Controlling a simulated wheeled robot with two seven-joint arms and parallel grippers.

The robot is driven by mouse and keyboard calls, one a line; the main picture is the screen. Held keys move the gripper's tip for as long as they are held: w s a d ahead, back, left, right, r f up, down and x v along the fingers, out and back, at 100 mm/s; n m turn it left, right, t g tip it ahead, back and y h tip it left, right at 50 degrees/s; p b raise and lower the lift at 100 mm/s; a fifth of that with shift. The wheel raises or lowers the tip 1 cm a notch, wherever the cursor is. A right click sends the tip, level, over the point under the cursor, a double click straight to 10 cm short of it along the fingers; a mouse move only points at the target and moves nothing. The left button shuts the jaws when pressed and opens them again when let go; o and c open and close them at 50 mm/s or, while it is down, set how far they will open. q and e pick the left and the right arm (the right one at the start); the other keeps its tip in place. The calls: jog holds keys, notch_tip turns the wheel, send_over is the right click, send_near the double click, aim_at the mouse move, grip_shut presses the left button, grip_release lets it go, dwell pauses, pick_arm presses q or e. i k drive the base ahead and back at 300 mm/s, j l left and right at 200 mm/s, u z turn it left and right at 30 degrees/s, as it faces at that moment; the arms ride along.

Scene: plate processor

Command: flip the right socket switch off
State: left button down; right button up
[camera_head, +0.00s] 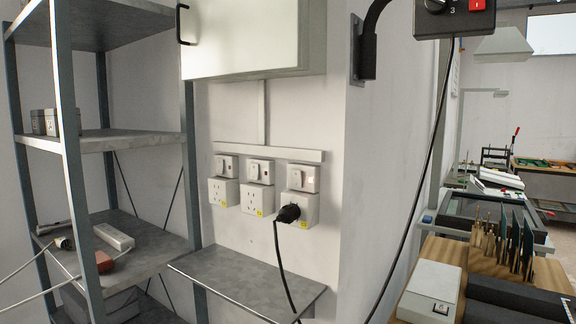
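Three white socket units are mounted in a row on the wall under a grey trunking bar. The right socket (302,209) has a black plug (288,213) in it, with a black cable hanging down. The switch's on or off position is too small to tell. The middle socket (257,198) and left socket (223,191) have no plugs, and each has a similar switch above it. Neither of my grippers is in view.
A narrow grey shelf (250,277) juts out below the sockets. A white cabinet (240,40) hangs above them. A metal rack (75,150) stands at left. A wall corner and a hanging black cable (437,130) are at right, near a bench with a white box (430,288).

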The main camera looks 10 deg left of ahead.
aim_at(296, 175)
jog(key=i+j+z, duration=0.25)
jog(key=i+j, duration=0.5)
jog(key=j, duration=0.15)
